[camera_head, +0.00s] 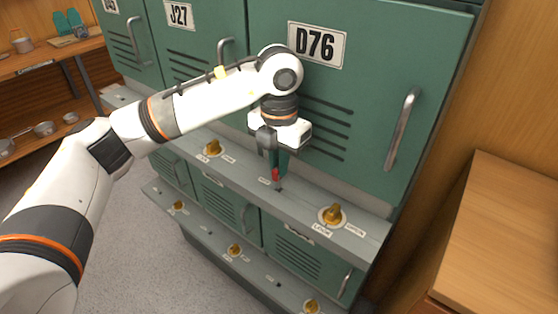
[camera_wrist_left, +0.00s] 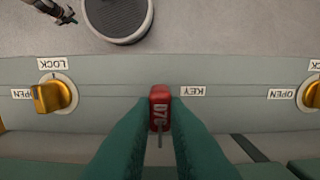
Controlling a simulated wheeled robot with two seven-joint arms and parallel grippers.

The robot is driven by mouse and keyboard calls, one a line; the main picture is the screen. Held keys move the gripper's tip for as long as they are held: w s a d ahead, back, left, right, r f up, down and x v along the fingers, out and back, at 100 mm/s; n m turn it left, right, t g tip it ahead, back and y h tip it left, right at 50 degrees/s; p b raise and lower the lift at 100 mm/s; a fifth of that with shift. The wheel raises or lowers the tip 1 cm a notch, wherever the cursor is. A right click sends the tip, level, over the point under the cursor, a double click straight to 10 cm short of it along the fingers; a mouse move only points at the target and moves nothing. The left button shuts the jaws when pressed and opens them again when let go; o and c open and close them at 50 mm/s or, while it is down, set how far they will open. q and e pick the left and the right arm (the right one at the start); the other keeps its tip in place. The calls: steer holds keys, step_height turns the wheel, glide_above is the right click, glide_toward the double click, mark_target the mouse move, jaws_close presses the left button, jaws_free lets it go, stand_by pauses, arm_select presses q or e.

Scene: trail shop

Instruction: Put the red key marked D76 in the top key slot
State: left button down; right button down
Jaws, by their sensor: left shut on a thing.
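My left gripper (camera_head: 274,158) points down over the upper grey ledge, in front of the D76 locker. Its green fingers are shut on the red key (camera_head: 275,174). In the left wrist view the key (camera_wrist_left: 160,98) shows "D76" on its red head, and its thin metal shaft sticks out. A small dark slot (camera_head: 280,188) shows in the ledge right by the key, beside a label. I cannot tell whether the shaft touches it. What seems to be my right gripper (camera_wrist_left: 68,15) shows at the top left of the wrist view, its jaw unclear.
Brass knobs stand on the upper ledge (camera_head: 365,230), left (camera_head: 213,147) and right (camera_head: 332,213) of the key. A lower ledge (camera_head: 207,229) also carries knobs. A wooden cabinet (camera_head: 510,225) stands right and shelves (camera_head: 50,60) stand left. The floor in front is clear.

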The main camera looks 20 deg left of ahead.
arm_select(q)
steer(key=shift+f, duration=0.1)
steer(key=shift+f+b, duration=0.7)
steer(key=shift+b, duration=0.05)
steer(key=shift+f, duration=0.15)
steer(key=shift+f+b, duration=0.5)
steer(key=shift+b, duration=0.1)
steer(key=c, duration=1.3)
jaws_free()
steer(key=shift+c, duration=0.2)
steer(key=shift+r, duration=0.1)
